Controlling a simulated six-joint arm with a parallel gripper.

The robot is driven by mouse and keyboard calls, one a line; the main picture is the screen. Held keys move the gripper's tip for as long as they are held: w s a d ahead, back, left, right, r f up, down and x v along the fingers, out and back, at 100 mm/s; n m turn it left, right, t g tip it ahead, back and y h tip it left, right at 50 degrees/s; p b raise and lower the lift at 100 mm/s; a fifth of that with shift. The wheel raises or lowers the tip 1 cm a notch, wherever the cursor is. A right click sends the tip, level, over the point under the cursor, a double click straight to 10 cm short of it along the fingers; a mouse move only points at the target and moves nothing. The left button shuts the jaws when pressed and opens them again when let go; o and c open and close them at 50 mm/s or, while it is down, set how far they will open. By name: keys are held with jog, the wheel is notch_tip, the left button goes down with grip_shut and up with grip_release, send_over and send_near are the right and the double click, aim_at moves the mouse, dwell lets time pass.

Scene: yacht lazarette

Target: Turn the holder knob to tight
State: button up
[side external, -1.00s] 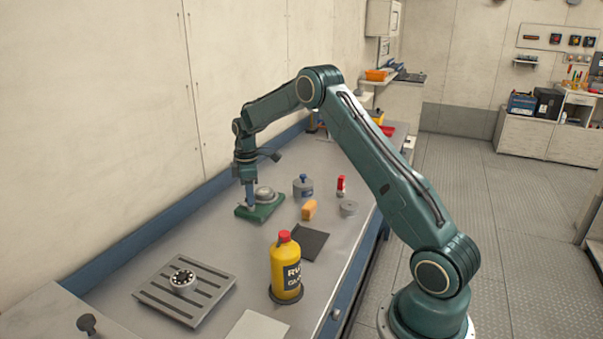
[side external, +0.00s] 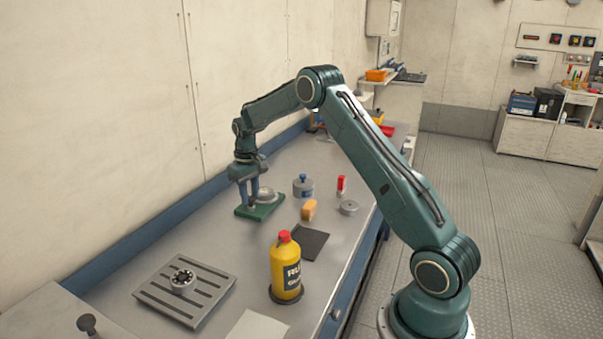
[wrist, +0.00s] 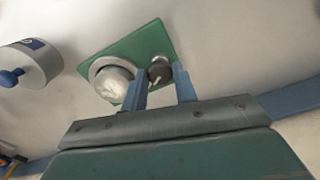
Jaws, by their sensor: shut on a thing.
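The holder is a green plate (side external: 268,211) on the bench, and it also shows in the wrist view (wrist: 150,40). It carries a round silver piece (wrist: 113,82), seen beside my fingers in the side view (side external: 266,193). A small dark knob (wrist: 158,68) with a pale pointer mark sits next to the silver piece on the plate. My gripper (wrist: 160,78) points down over the plate, with one blue finger on each side of the knob, shut on it. In the side view my gripper (side external: 247,198) hides the knob.
A grey pot with a blue knob (side external: 303,187), a yellow-orange block (side external: 309,209), a red-and-white item (side external: 341,185) and a grey disc (side external: 349,208) stand to the right. A yellow bottle (side external: 286,269) and slotted plate (side external: 185,288) are nearer. The wall runs close behind.

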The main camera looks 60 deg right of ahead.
aim_at(250, 197)
jog(key=m, duration=0.6)
jog(key=shift+m, duration=0.3)
dwell(0.4)
jog(key=o, duration=1)
jog(key=shift+c, duration=0.2)
jog(key=shift+r, duration=0.1)
notch_tip(250, 197, up, 14)
